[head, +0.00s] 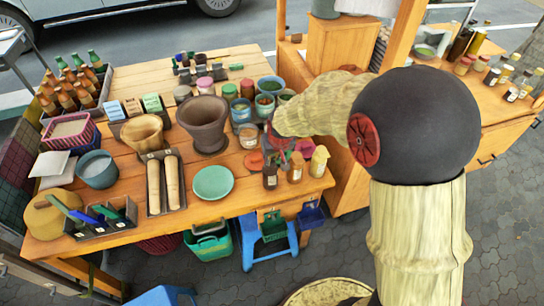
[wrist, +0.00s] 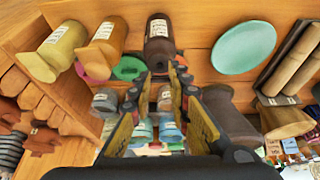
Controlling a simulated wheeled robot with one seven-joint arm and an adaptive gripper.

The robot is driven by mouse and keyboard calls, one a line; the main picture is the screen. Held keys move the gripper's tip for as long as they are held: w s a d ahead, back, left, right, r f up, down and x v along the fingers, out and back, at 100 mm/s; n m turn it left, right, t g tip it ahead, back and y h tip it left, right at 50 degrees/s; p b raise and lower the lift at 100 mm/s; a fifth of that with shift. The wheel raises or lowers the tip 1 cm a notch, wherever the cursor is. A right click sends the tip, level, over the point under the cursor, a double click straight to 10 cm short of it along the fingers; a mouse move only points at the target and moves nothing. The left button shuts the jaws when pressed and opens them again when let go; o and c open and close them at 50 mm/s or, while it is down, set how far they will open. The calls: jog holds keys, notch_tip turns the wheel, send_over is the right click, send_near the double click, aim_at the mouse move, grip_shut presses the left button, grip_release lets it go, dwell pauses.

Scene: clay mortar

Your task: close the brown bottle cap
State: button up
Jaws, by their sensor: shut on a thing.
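The dark brown bottle (head: 270,178) with a pale label stands upright near the table's front right edge. In the wrist view, the bottle (wrist: 160,29) is straight ahead of my fingers. Its dark brown cap (wrist: 159,61) is at the top end, between my fingertips. My gripper (wrist: 160,72) is shut on this top end from above. In the head view, my gripper (head: 272,147) is small and partly hidden by my arm. I cannot tell whether the cap sits fully down on the neck.
An orange-brown bottle (head: 296,168) and a yellow bottle (head: 319,161) stand close on the right. A teal plate (head: 213,182) lies to the left. A red-orange disc (head: 254,160) lies just behind. Jars (head: 249,135) and a mortar (head: 204,123) stand farther back.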

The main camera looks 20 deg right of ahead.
aim_at(272, 168)
grip_shut()
jog(key=shift+s+f+b, duration=0.1)
jog(key=shift+f+b, duration=0.1)
jog(key=shift+b, duration=0.3)
jog(key=t+b, duration=0.1)
jog(key=b, duration=0.2)
jog(key=s+f+t+b, duration=0.1)
jog(key=b, duration=0.3)
jog(key=f+t+b, duration=0.1)
jog(key=t+b, duration=0.1)
jog(key=b, duration=0.2)
jog(key=shift+s+f, duration=0.25)
jog(key=shift+s, duration=0.05)
jog(key=shift+s+f+t+b, duration=0.35)
jog(key=shift+f+t+b, duration=0.35)
jog(key=shift+t+b, duration=0.6)
jog(key=shift+s+f+t+b, duration=0.35)
jog(key=shift+f+t+b, duration=0.3)
jog(key=shift+t+b, duration=0.6)
jog(key=shift+t, duration=0.25)
jog(key=o, duration=0.8)
grip_release()
